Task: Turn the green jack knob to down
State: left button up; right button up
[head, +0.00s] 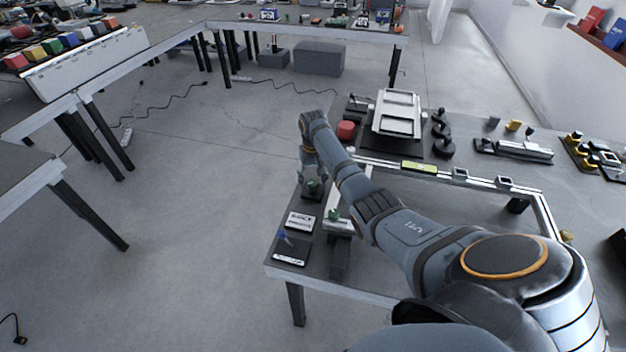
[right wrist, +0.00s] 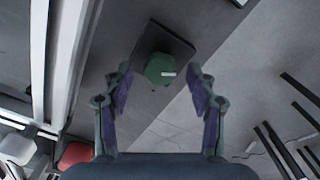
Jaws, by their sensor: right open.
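The green jack knob (right wrist: 158,66) shows in the right wrist view as a green, many-sided knob on a dark square plate (right wrist: 182,45). A short white mark on its face points right in that view. The knob also shows in the head view (head: 314,187), partly hidden by my gripper. My right gripper (head: 313,174) is above it, open. In the right wrist view its two fingers (right wrist: 160,80) stand either side of the knob with gaps. I cannot tell how much height separates them. My left gripper is not in view.
Another green part (head: 334,214) sits on a pale block nearby. Two labelled panels lie toward the table's front-left corner, one dark (head: 291,250). A red knob (head: 346,130) and a white frame (head: 398,114) stand farther back. Open floor lies left of the table.

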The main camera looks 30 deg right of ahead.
jog(key=shift+f, duration=0.2)
jog(key=shift+c, duration=0.3)
jog(key=c, duration=1.1)
jog(key=shift+r+n+p, duration=0.2)
jog(key=shift+n+p, duration=0.75)
jog(key=shift+n, duration=0.15)
jog(key=n+p, duration=0.1)
jog(key=n, duration=0.1)
jog(key=shift+n+p, duration=0.3)
jog(key=n+p, duration=0.1)
jog(key=n, duration=0.2)
jog(key=shift+n, duration=0.3)
jog(key=shift+f+n+p, duration=0.1)
jog(key=shift+n+p, duration=0.4)
jog(key=shift+n, duration=1.3)
